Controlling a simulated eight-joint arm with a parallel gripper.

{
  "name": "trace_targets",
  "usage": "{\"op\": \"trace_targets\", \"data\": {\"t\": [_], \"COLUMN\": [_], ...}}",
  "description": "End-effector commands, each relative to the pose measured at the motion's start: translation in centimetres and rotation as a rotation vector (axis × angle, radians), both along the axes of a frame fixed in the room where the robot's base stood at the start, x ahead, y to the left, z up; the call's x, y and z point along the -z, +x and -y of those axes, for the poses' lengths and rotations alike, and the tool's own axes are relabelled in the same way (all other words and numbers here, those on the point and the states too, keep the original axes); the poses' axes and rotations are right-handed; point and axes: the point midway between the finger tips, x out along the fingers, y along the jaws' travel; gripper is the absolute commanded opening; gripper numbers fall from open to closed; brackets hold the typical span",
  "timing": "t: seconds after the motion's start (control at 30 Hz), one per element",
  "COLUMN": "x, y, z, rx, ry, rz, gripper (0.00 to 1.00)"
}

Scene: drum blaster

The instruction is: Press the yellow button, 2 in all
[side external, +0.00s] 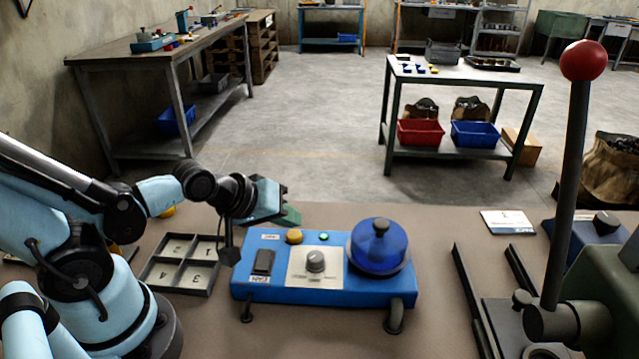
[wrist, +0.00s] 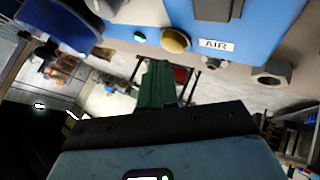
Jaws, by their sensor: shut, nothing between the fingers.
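The yellow button (side external: 294,236) is on the top of the blue box (side external: 330,291), near its back left corner. It also shows in the wrist view (wrist: 176,41), beside a small green light (wrist: 140,37) and an "AIR" label (wrist: 216,45). My gripper (side external: 291,216) has green fingers, which are shut and empty. In the side view the fingertips appear just beyond and above the button. In the wrist view the fingertips (wrist: 157,63) point toward the button, with a gap between them in the picture.
The box also carries a black switch (side external: 263,262), a grey knob (side external: 316,261) and a blue dome (side external: 381,247). A numbered grey tray (side external: 183,264) lies to its left. A tall lever with a red ball (side external: 583,61) stands at the right.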

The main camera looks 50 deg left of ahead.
Motion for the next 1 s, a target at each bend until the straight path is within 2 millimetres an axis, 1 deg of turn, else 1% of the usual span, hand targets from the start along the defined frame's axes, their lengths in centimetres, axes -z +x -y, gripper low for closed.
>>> {"op": "trace_targets", "data": {"t": [0.33,1.0], "x": [0.8,1.2], "y": [0.0,0.1], "z": [0.0,0.0], "rx": [0.0,0.0], "ry": [0.0,0.0], "rz": [0.0,0.0], "gripper": [0.0,0.0]}}
